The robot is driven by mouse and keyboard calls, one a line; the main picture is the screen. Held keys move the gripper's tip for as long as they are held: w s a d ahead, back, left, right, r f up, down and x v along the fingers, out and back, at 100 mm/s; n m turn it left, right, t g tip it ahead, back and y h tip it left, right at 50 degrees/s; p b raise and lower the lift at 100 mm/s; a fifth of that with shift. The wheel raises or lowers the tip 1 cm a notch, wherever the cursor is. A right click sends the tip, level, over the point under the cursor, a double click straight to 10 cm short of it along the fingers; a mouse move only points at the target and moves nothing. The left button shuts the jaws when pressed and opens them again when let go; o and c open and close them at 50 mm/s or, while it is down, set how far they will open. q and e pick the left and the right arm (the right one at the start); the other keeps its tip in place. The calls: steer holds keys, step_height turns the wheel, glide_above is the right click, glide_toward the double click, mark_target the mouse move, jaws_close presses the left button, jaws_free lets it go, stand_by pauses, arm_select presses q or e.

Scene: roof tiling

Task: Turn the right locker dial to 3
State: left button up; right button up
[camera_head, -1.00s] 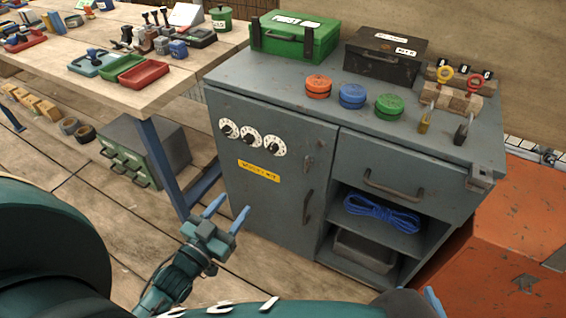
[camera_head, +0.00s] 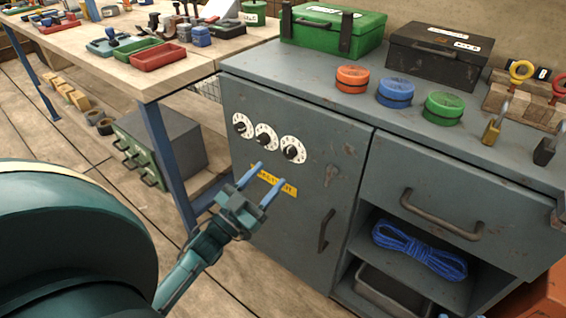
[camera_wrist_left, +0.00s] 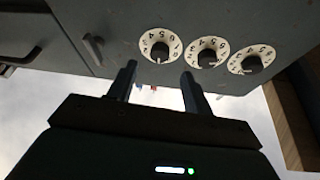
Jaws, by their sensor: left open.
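The right locker dial (camera_head: 293,150) is a white numbered disc with a black knob, rightmost of three dials on the grey locker door. In the left wrist view the picture is turned over, and the same dial (camera_wrist_left: 160,46) is leftmost. Its numerals are too small to read surely. My left gripper (camera_head: 270,174) is open and empty, its two blue fingers pointing up at the door just below the dials, in front of the yellow label. In the left wrist view its fingertips (camera_wrist_left: 158,70) lie just below the right dial, apart from it.
The middle dial (camera_head: 266,137) and left dial (camera_head: 240,125) sit close beside it. The workbench leg (camera_head: 167,165) and a grey-green drawer box (camera_head: 160,150) stand left of the locker.

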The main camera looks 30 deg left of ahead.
mark_target(287, 156)
arm_select(q)
steer(key=x, duration=0.6)
steer(key=shift+w+d+b, duration=0.1)
steer(key=shift+b, duration=0.2)
arm_select(e)
steer(key=shift+a+t, duration=0.1)
steer(key=shift+t, duration=0.2)
arm_select(q)
steer(key=c, duration=1)
steer(key=shift+o, duration=0.2)
